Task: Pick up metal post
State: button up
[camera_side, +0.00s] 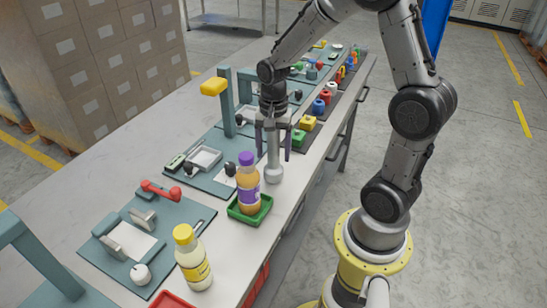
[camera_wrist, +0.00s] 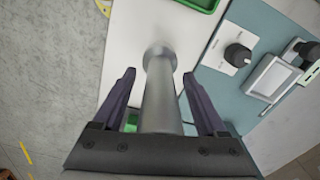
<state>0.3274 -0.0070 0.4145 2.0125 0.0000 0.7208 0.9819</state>
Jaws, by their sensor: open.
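The metal post (camera_side: 273,160) is a grey cylinder with a wider, flared foot, standing upright on the table behind the purple-capped bottle. My gripper (camera_side: 273,156) points down over it, with its dark purple fingers apart on either side. In the wrist view the post (camera_wrist: 160,100) runs between the two open fingers of my gripper (camera_wrist: 159,75), with visible gaps on both sides. The post's upper end is hidden by my gripper in the side view.
A purple-capped bottle (camera_side: 248,190) stands in a green tray (camera_side: 235,213) close to the post. A yellow-capped bottle (camera_side: 192,258) is nearer the camera. A teal stand with a yellow head (camera_side: 214,86) rises to the left. Several coloured parts (camera_side: 307,123) line the table beyond.

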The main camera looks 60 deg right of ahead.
grip_shut()
jog(key=shift+r, duration=0.15)
dwell(0.5)
